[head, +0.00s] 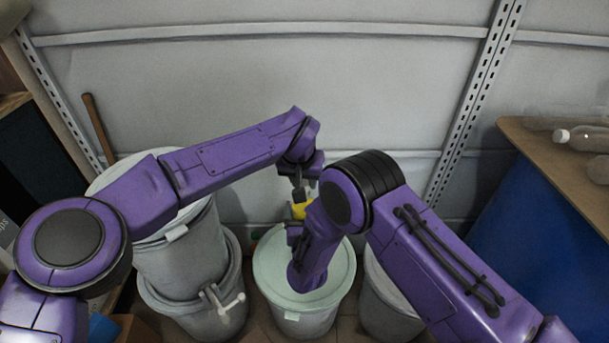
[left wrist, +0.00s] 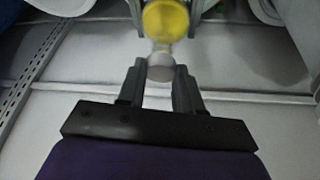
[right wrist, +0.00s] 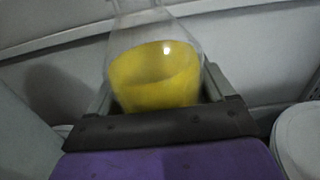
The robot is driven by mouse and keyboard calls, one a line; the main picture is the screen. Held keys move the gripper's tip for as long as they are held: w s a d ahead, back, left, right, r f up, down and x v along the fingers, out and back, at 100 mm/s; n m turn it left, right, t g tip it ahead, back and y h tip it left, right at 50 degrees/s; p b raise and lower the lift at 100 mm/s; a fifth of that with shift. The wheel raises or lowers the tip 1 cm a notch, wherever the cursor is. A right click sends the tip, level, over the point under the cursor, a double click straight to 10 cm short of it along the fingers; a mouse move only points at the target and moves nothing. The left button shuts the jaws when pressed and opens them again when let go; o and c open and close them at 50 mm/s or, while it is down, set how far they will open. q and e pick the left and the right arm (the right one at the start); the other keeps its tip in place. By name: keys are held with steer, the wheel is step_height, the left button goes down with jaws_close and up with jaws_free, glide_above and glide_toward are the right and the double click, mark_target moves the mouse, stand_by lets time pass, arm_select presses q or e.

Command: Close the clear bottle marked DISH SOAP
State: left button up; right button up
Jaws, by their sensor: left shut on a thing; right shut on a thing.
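A clear bottle with yellow liquid (head: 299,209) is held in the air above the pale green drum. My right gripper (right wrist: 158,100) is shut on its body, and the bottle fills the middle of the right wrist view (right wrist: 155,75). No label can be read. In the left wrist view the bottle (left wrist: 165,20) is seen from its neck end. A pale round cap (left wrist: 160,67) is at the neck end, between the fingers of my left gripper (left wrist: 160,78), which is shut on it. I cannot tell whether the cap is seated on the neck.
A pale green lidded drum (head: 275,278) stands below the grippers. Stacked grey drums (head: 180,262) stand left and another drum (head: 388,300) right. A wooden top (head: 560,165) at the right, over a blue surface (head: 520,235), carries several clear bottles. A metal wall (head: 230,75) is behind.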

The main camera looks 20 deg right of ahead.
arm_select(q)
steer(key=shift+f, duration=0.25)
steer(key=shift+f, duration=0.55)
stand_by(0.4)
steer(key=o, duration=1)
arm_select(e)
jaws_close()
arm_select(q)
step_height(320, 180, up, 4)
steer(key=shift+r, duration=0.25)
steer(key=o, duration=0.6)
steer(key=shift+c, duration=0.2)
